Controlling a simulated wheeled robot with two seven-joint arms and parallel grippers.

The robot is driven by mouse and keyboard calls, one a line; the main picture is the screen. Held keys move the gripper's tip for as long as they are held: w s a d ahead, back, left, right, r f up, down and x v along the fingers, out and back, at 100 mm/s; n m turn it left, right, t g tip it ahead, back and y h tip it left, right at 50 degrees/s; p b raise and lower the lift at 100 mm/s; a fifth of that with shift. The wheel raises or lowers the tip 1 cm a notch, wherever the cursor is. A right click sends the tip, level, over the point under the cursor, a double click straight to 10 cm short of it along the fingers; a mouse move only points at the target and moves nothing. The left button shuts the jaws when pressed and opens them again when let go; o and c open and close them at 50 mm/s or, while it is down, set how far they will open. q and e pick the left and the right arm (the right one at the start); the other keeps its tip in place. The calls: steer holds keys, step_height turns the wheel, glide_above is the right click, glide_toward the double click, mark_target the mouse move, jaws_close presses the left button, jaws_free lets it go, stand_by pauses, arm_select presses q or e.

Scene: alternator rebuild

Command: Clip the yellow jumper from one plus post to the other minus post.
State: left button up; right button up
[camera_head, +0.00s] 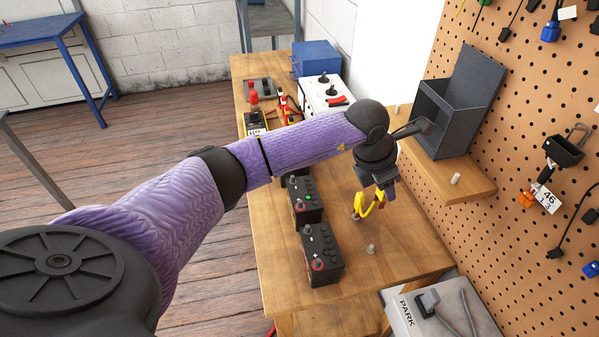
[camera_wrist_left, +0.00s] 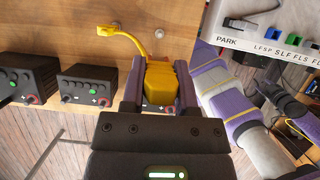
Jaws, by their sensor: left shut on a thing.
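My left gripper (camera_head: 378,190) is shut on the yellow jumper (camera_head: 371,206) above the bench, to the right of the black boxes. In the left wrist view its fingers (camera_wrist_left: 159,88) grip a yellow block of the jumper (camera_wrist_left: 161,82), and a thin yellow lead curves away to a far end (camera_wrist_left: 116,29). The near black box (camera_head: 322,257) has a red plus-marked post (camera_head: 318,264). A second black box (camera_head: 305,201) behind it also has a red-ringed post (camera_head: 299,204). The jumper looks apart from both boxes. The minus posts are too small to tell.
A metal stud (camera_head: 371,250) stands on the wooden bench (camera_head: 400,265). A dark open bin (camera_head: 455,115) sits on a shelf at right, before the pegboard (camera_head: 525,90). A white box (camera_head: 325,97) and blue box (camera_head: 316,59) stand at the back. My forearm hides part of the bench.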

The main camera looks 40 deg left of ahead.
arm_select(q)
steer(key=s+a+n+y+p, duration=0.1)
steer(key=s+a+n, duration=0.15)
steer(key=a, duration=0.55)
steer(key=s+a+n+y+p, duration=0.1)
steer(key=s+a+n+p, duration=0.15)
steer(key=a, duration=0.55)
steer(key=b, duration=0.5)
glide_above(300, 201)
steer(key=shift+t, duration=0.4)
step_height(300, 201, down, 5)
steer(key=shift+f, duration=0.4)
arm_select(e)
steer(key=shift+d+f, duration=0.1)
steer(key=shift+f, duration=0.5)
arm_select(q)
steer(key=shift+f, duration=0.1)
steer(key=shift+f+b, duration=1)
steer(key=shift+f, duration=0.1)
arm_select(e)
steer(key=shift+a+f, duration=0.3)
steer(key=shift+f, duration=0.65)
